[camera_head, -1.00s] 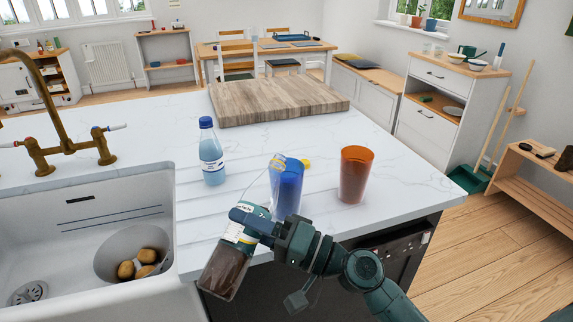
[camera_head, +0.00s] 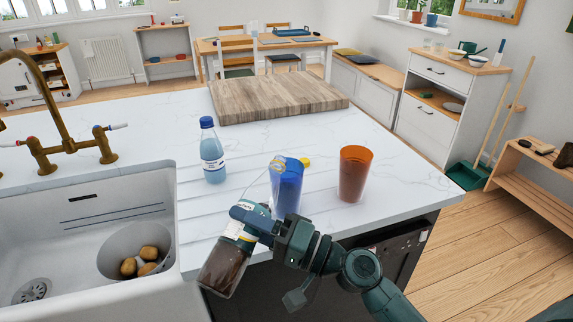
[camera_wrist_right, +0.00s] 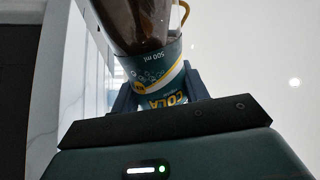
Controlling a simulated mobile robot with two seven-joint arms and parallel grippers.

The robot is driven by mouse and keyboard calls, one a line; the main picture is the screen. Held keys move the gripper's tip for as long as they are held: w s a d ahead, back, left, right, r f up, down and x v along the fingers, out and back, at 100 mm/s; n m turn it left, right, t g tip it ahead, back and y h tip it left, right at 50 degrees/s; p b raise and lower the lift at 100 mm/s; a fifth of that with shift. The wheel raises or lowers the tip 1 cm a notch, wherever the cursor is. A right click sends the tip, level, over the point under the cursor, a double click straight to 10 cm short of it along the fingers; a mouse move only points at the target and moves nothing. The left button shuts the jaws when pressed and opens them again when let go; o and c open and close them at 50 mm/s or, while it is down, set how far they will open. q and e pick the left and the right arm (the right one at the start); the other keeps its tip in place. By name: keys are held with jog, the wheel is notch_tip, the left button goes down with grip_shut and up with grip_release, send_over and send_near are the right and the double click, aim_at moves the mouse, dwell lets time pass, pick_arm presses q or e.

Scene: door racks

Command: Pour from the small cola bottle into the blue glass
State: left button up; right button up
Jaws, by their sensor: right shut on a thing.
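The small cola bottle (camera_head: 222,268) is clear, with dark cola in its base end and a teal and white label. My right gripper (camera_head: 249,222) is shut on it around the label. The bottle is tilted, base at lower left, its clear neck end up and right, overlapping the left rim of the blue glass in the head view. I cannot tell whether its mouth is over the glass. The blue glass (camera_head: 289,190) stands upright on the counter. In the right wrist view the bottle (camera_wrist_right: 142,25) sits between the fingers (camera_wrist_right: 160,95). My left gripper is not in view.
An orange glass (camera_head: 355,175) stands right of the blue one. A blue-capped bottle (camera_head: 212,155) stands to the left. A small yellow thing (camera_head: 305,163) shows behind the blue glass. A wooden board (camera_head: 280,98) lies at the back; the sink (camera_head: 100,190) is at left.

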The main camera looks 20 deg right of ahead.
aim_at(248, 206)
pick_arm(q)
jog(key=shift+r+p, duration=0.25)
jog(key=shift+p, duration=0.1)
pick_arm(e)
jog(key=shift+r, duration=0.25)
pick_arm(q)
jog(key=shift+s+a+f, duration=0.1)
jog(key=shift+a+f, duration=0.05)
pick_arm(e)
jog(key=shift+r+m, duration=0.25)
jog(key=shift+m, duration=0.25)
pick_arm(q)
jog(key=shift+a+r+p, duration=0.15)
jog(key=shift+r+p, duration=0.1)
jog(key=shift+p, duration=0.5)
pick_arm(e)
jog(key=shift+w+d+r+m, duration=0.1)
jog(key=shift+r+m, duration=0.35)
jog(key=shift+m, duration=0.05)
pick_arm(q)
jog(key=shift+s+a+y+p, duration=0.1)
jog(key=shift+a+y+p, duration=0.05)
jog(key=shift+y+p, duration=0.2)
pick_arm(e)
jog(key=shift+w+r+m+t, duration=0.1)
jog(key=shift+r+m+t, duration=0.2)
jog(key=shift+r+t, duration=0.1)
